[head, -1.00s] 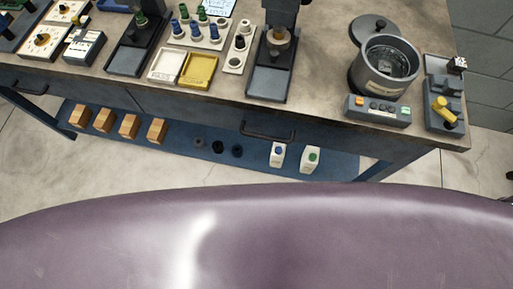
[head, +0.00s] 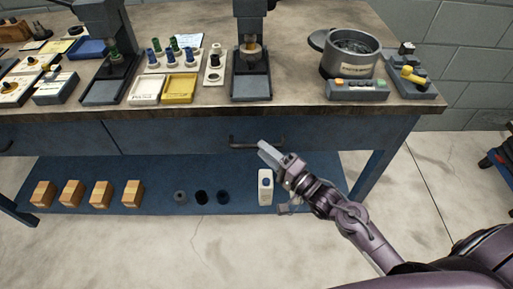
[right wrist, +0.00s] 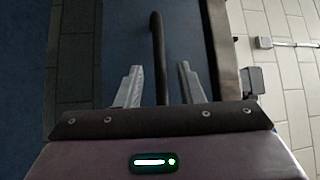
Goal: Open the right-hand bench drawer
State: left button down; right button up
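The right-hand drawer (head: 175,137) is a dark blue front under the bench top, and it looks shut. Its dark bar handle (head: 254,144) runs level across the front. My right gripper (head: 267,152) is at the right part of the handle, coming from the front right. In the right wrist view, the handle (right wrist: 158,35) appears upright and reaches in between the two spread fingers of my right gripper (right wrist: 159,70). There is a gap on both sides of the bar, so the fingers are not closed on it. My left gripper is not in view.
The bench top (head: 300,22) carries a round pot (head: 350,56), a control box (head: 357,90), a press (head: 251,85) and trays. Floor in front is clear.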

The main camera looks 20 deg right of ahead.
jog(key=shift+x, duration=1.75)
grip_shut()
